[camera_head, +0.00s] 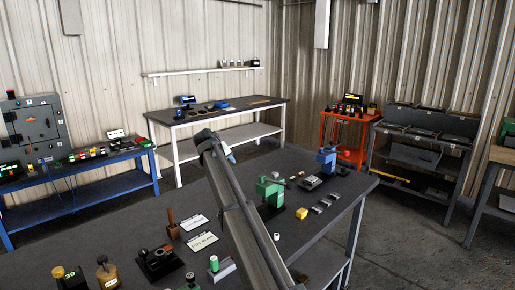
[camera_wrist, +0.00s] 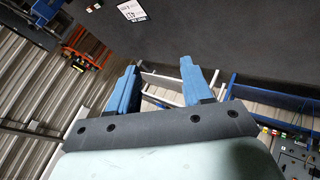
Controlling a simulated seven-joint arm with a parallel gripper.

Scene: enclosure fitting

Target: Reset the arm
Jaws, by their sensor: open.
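My gripper (camera_wrist: 158,76) shows in the wrist view with two blue fingers standing apart. It is open, and nothing is between the fingertips. In the head view my arm rises from the bottom edge over the dark workbench (camera_head: 185,189), with its upper end near the bench's far edge. The fingers are hard to make out there. In the wrist view the dark bench top (camera_wrist: 215,35) fills the upper part, with a white printed card (camera_wrist: 131,10) on it. The fingers appear clear of the bench.
A green device (camera_head: 270,192) and a blue device (camera_head: 327,160) stand on the bench right of my arm. Left of my arm are printed cards (camera_head: 202,242), a brown-handled tool (camera_head: 172,225) and a black fixture (camera_head: 160,263).

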